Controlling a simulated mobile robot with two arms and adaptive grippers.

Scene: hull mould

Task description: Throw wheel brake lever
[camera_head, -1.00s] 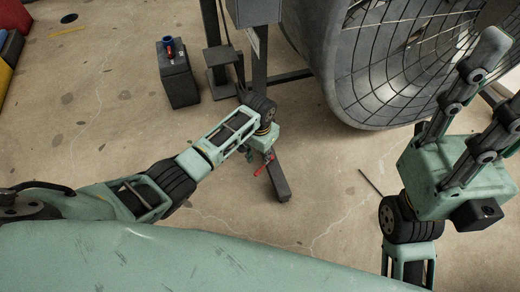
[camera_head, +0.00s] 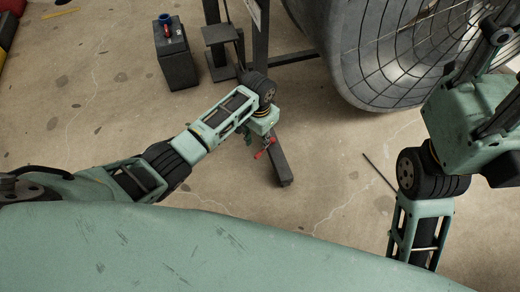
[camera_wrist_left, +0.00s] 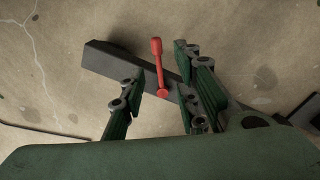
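The red brake lever (camera_head: 264,148) sits on the dark bar (camera_head: 281,165) at the foot of the stand, low over the floor. In the left wrist view the lever (camera_wrist_left: 158,62) has a cylindrical knob and rises from its pivot on the bar (camera_wrist_left: 112,62). My left gripper (camera_head: 256,140) is over the bar, right at the lever. In the left wrist view its fingers (camera_wrist_left: 162,75) are apart, one each side of the lever, with gaps showing. My right gripper (camera_head: 501,72) is at the upper right, fingers apart and empty, partly cut off by the frame edge.
A large grey round mould with a wire grid (camera_head: 385,50) fills the upper right. A black box (camera_head: 176,62) with a blue and red top stands at upper left. The stand's upright (camera_head: 261,35) is behind my left wrist. A thin rod (camera_head: 379,171) lies on the floor.

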